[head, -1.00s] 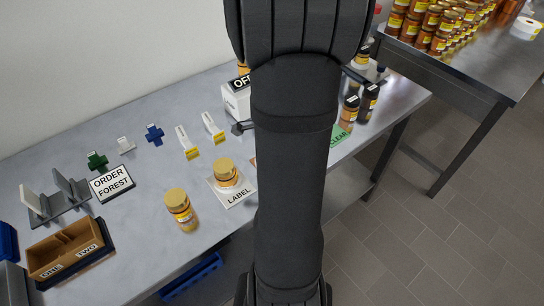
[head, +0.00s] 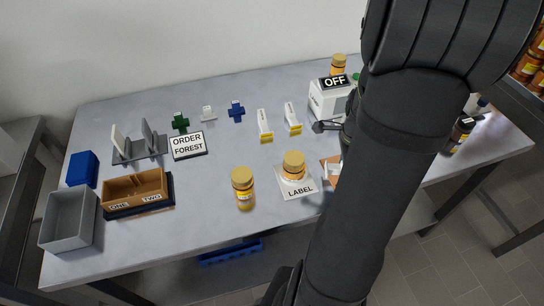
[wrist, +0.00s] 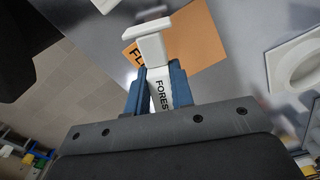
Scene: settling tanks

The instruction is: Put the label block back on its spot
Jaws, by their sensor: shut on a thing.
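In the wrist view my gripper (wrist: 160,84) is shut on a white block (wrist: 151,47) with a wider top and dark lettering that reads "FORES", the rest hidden. The block is over or beside an orange card (wrist: 198,42) whose lettering starts "FL"; I cannot tell if they touch. The card also shows in the head view (head: 328,182), partly behind my arm. My gripper is hidden there. A white LABEL card (head: 299,191) lies left of it with a jar (head: 293,165) on it. Two white blocks with yellow ends, one (head: 264,122) and another (head: 291,115), stand behind.
Another jar (head: 243,188) stands left of the LABEL card. An ORDER FOREST sign (head: 188,145), a ONE/TWO tray (head: 137,207) and a grey bin (head: 68,238) are at left. A white OFF box (head: 329,100) stands at the back. Dark bottles (head: 461,133) are at right.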

